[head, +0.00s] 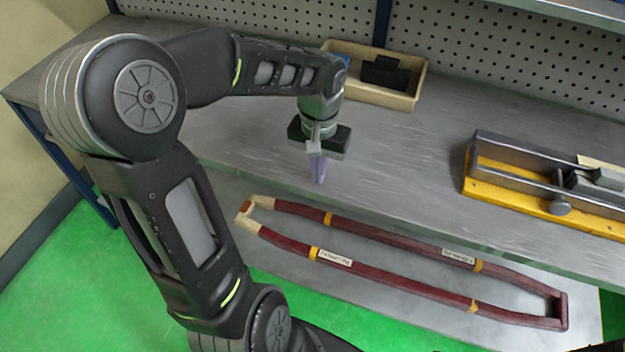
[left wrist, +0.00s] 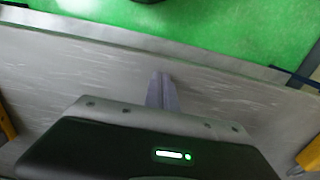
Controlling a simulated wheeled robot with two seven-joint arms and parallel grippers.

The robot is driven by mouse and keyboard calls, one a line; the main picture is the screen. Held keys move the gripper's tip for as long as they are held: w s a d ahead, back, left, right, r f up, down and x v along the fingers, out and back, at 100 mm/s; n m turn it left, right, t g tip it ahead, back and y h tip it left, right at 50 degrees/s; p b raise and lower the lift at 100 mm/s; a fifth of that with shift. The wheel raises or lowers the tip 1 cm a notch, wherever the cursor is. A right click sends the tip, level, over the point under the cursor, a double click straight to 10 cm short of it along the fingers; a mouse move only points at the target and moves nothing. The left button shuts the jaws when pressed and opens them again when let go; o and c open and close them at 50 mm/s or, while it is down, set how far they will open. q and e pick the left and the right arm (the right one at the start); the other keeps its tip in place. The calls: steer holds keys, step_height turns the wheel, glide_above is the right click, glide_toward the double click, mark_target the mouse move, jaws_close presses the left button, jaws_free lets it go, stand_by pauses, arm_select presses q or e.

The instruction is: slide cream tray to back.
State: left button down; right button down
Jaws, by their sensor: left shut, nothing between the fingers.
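The cream tray (head: 401,101) stands at the back of the metal workbench, close to the pegboard, in the head view. It holds a black block (head: 385,72) and something blue, partly hidden by my left arm. My left gripper (head: 318,182) is over the bench in front of the tray, pointing down, with its fingers together and nothing between them. In the left wrist view the shut fingers (left wrist: 160,90) show over bare bench top. The tray does not show clearly there. My right gripper is not in view.
A long dark red coil (head: 400,279) with yellow bands lies on a lower grey surface in front of the bench. A yellow-based metal fixture (head: 515,190) stands on the bench at the right. The bench middle (head: 410,165) is clear. The perforated back panel (head: 480,50) bounds the bench.

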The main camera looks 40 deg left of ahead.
arm_select(q)
steer(key=shift+s+d+r, duration=0.1)
steer(key=shift+s+d, duration=0.1)
steer(key=shift+s, duration=0.3)
steer(key=shift+s+d+r, duration=0.1)
steer(key=shift+s+d, duration=0.1)
steer(key=shift+s, duration=0.3)
steer(key=shift+s+r, duration=0.15)
steer(key=shift+r, duration=0.25)
